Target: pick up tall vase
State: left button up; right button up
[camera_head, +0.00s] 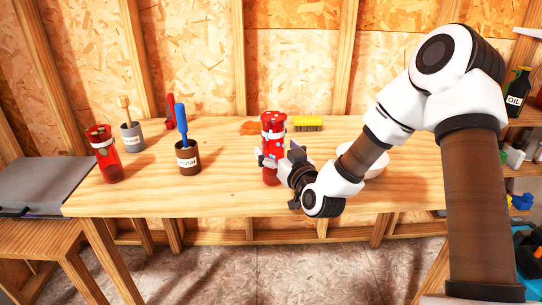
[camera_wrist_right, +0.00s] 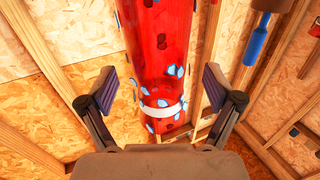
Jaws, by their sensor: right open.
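A tall red vase (camera_head: 273,128) with pale blue and dark spots stands upright on the wooden workbench, right of its middle. In the wrist view the right gripper (camera_wrist_right: 160,88) is open, one finger to each side of the vase, with gaps visible on both sides. My left gripper is not in view.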

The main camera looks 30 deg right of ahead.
jog(key=shift+w+d, duration=0.2)
jog(key=shift+w, duration=1)
jog(key=shift+s, duration=0.1)
jog(key=c, duration=1.5)
jog(key=shift+c, duration=0.3)
jog(key=shift+r, duration=0.1)
